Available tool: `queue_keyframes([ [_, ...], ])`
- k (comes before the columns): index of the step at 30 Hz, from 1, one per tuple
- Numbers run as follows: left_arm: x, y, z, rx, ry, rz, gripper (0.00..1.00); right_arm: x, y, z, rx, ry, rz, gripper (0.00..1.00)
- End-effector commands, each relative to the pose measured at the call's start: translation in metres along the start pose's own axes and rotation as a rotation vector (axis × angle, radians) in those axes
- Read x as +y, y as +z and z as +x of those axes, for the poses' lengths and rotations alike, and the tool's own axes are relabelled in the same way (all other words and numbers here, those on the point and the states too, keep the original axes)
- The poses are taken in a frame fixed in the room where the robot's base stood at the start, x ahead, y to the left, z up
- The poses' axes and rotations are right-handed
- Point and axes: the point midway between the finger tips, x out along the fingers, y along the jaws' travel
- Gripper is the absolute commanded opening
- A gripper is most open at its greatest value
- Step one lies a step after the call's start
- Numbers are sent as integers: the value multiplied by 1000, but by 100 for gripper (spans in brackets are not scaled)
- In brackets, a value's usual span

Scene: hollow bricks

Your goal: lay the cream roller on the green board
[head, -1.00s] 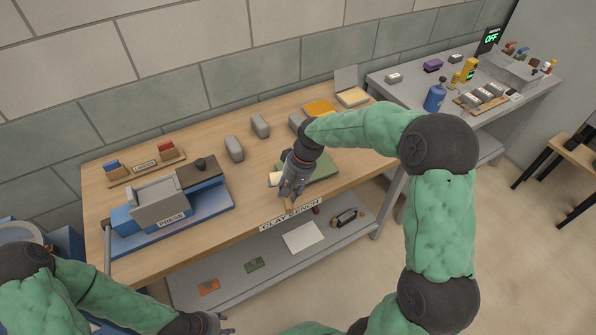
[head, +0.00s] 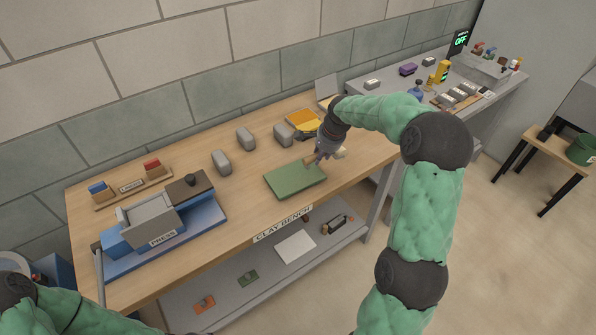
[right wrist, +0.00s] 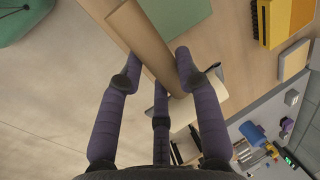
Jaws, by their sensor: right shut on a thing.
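The green board (head: 293,183) lies flat on the wooden clay bench near its front edge. It also shows at the top of the right wrist view (right wrist: 175,12). My right gripper (head: 322,154) is at the board's right end, above the bench. I cannot tell the exact height above the bench. My left gripper is out of view.
A blue press (head: 160,225) stands on the bench's left. A lower shelf (head: 225,300) holds small items. The bench between press and board is clear.

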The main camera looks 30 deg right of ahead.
Motion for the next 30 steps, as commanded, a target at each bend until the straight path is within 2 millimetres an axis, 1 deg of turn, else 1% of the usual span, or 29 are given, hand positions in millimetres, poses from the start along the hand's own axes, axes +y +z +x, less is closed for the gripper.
queue_keyframes([
  [1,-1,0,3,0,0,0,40,-8,7,9,-1,-2,-4,8],
  [4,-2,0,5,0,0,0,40,-22,19,23,-1,-1,-5,8],
  [6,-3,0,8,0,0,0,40,-25,24,39,-2,1,-3,8],
  [9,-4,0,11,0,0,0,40,-31,31,57,-1,-1,-3,8],
  [12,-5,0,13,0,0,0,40,-36,35,69,0,-2,-2,8],
  [20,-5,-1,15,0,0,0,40,-40,41,84,0,-2,-1,8],
  [22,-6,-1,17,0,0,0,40,-42,44,91,-1,-1,-2,8],
  [27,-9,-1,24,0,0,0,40,-34,44,115,0,0,-1,8],
  [30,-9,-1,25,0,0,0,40,-32,43,119,1,-2,-1,8],
])
